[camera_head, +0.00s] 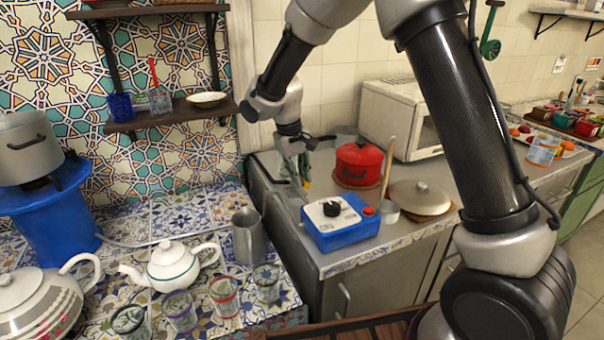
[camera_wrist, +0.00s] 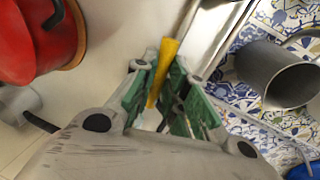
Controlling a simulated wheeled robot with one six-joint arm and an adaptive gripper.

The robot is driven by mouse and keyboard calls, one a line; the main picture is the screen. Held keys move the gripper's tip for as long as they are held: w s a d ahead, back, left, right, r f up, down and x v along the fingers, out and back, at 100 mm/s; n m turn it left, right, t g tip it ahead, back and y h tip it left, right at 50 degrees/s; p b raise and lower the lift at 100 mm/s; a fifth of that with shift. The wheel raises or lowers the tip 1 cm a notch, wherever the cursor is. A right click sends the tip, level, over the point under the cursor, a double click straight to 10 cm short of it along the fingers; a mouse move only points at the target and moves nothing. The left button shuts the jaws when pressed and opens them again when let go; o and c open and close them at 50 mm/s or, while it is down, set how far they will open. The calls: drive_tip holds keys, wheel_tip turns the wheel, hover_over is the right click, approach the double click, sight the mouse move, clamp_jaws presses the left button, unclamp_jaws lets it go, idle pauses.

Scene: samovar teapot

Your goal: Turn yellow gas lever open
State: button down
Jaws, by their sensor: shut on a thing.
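The yellow gas lever (camera_wrist: 165,62) shows in the wrist view between the green-padded fingers of my gripper (camera_wrist: 168,95). The fingers are shut on it, and its upper end sticks out past them. In the head view my gripper (camera_head: 299,172) points down at the back left of the counter, left of the red pot. A small bit of yellow (camera_head: 307,181) shows beside the fingertips there. The fingers hide most of the lever, and I cannot tell how far it is turned.
The red pot (camera_head: 358,160) stands close to the right of my gripper. A blue box with a black knob (camera_head: 341,222) sits in front. A grey metal pitcher (camera_head: 247,238), a white teapot (camera_head: 172,266) and several glasses stand on the tiled surface to the left.

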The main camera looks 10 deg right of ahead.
drive_tip(key=shift+a+m, duration=0.15)
drive_tip(key=shift+m, duration=0.35)
drive_tip(key=c, duration=1.4)
unclamp_jaws()
drive_tip(key=shift+c, duration=0.2)
drive_tip(key=shift+r, duration=0.1)
wheel_tip(320, 180, up, 12)
drive_tip(key=a, duration=0.2)
drive_tip(key=shift+s+a+f, duration=0.2)
drive_tip(key=shift+s, duration=0.1)
